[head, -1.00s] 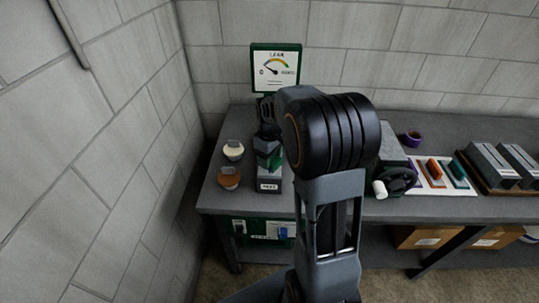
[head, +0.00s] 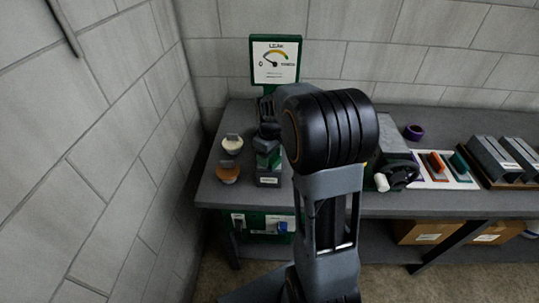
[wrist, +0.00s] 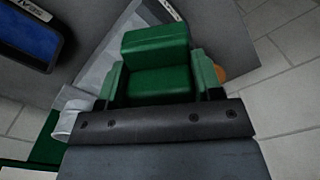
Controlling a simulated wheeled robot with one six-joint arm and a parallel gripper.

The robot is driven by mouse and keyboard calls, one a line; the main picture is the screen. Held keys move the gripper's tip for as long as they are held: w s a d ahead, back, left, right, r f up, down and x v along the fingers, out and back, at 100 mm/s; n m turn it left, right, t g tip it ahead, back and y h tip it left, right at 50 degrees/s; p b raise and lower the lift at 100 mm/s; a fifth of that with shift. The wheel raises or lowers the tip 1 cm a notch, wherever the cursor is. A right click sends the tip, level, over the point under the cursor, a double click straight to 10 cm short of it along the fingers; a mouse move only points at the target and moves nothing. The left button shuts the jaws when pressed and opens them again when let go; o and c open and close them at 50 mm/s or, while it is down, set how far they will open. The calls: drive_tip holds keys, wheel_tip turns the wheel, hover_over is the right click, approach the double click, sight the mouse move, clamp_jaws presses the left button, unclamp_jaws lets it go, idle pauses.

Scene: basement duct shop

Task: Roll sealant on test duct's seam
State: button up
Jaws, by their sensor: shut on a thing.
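In the head view a dark grey labelled box, perhaps the test duct (head: 269,180), stands at the left end of the bench. My gripper (head: 267,146) is just above it, partly hidden by my arm, and shut on a green block (head: 266,160). The green block (wrist: 155,65) fills the middle of the wrist view, between the jaws (wrist: 160,82). Contact between block and box is unclear. A white roller (head: 381,183) lies to the right, beside a grey machine-like part (head: 398,160). The seam cannot be made out.
A cream-topped tub (head: 232,145) and an orange-topped tub (head: 228,173) stand left of the box. A leak gauge board (head: 275,62) stands behind. To the right are a white tray (head: 465,183) with coloured tools, purple tape (head: 413,131) and grey duct pieces (head: 492,162). A block wall closes the left.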

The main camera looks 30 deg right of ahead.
drive_tip(key=shift+f+b, duration=0.75)
drive_tip(key=shift+f, duration=0.25)
drive_tip(key=shift+w+d+r+p, duration=0.1)
drive_tip(key=shift+w+d+p, duration=0.4)
drive_tip(key=shift+w, duration=0.5)
drive_tip(key=shift+w+d+r+p, duration=0.1)
drive_tip(key=shift+w+d+p, duration=0.2)
drive_tip(key=shift+w+d, duration=0.55)
drive_tip(key=shift+w+d+f+p, duration=0.1)
drive_tip(key=shift+w+d+p, duration=0.3)
drive_tip(key=shift+w, duration=0.55)
drive_tip(key=shift+w+d+f+p, duration=0.1)
drive_tip(key=shift+w+d+p, duration=0.3)
drive_tip(key=shift+w, duration=0.6)
drive_tip(key=shift+w+d+f+p, duration=0.1)
drive_tip(key=shift+w+d+p, duration=0.15)
drive_tip(key=shift+w+d, duration=0.5)
